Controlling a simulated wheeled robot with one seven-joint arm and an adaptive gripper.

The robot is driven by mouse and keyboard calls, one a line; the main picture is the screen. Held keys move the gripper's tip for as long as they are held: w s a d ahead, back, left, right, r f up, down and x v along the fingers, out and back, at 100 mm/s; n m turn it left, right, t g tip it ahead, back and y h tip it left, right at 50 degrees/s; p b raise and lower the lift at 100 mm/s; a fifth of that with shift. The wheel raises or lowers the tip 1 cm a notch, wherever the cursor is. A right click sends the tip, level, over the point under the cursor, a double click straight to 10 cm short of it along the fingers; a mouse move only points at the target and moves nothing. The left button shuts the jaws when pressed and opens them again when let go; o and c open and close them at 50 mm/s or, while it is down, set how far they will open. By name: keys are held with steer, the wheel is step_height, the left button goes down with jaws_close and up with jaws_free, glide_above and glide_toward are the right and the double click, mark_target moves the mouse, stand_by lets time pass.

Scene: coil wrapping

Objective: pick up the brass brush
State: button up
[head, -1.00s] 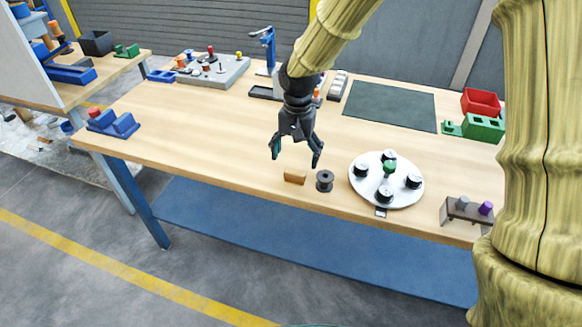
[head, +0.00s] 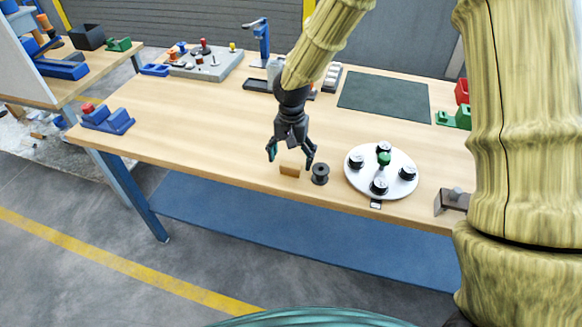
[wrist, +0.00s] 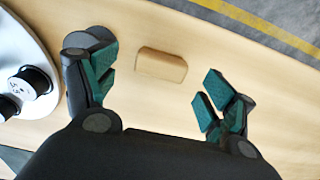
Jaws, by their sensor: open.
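The brass brush appears as a small tan-brown block (head: 290,170) near the front edge of the wooden table, with no bristles that I can make out. My gripper (head: 290,157) is open and empty, pointing down just above the block. In the wrist view the block (wrist: 161,65) lies between the two spread green-padded fingers (wrist: 155,85) and slightly beyond their tips. I see no contact between the fingers and the block.
A dark spool (head: 320,174) stands close to the right of the block. A white round turntable (head: 398,164) with several black spools is further right. A dark mat (head: 384,97) lies behind. The table left of the block is clear.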

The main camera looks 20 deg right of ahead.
mark_target(291, 164)
steer(key=shift+w+f+p, duration=0.15)
steer(key=shift+f+p, duration=0.25)
steer(key=shift+f, duration=1.6)
steer(key=shift+c, duration=0.4)
steer(key=c, duration=1.1)
steer(key=shift+r, duration=0.15)
steer(key=shift+r, duration=0.55)
steer(key=shift+r+b, duration=0.65)
steer(key=shift+r, duration=0.3)
steer(key=s+a+b, duration=0.1)
steer(key=s+a, duration=0.1)
steer(key=s, duration=0.2)
steer(key=s+a+r+b, duration=0.1)
steer(key=s+a, duration=0.2)
steer(key=s, duration=0.2)
steer(key=s+a+b, duration=0.2)
steer(key=s, duration=0.3)
steer(key=shift+a+r, duration=0.35)
steer(key=shift+r, duration=0.05)
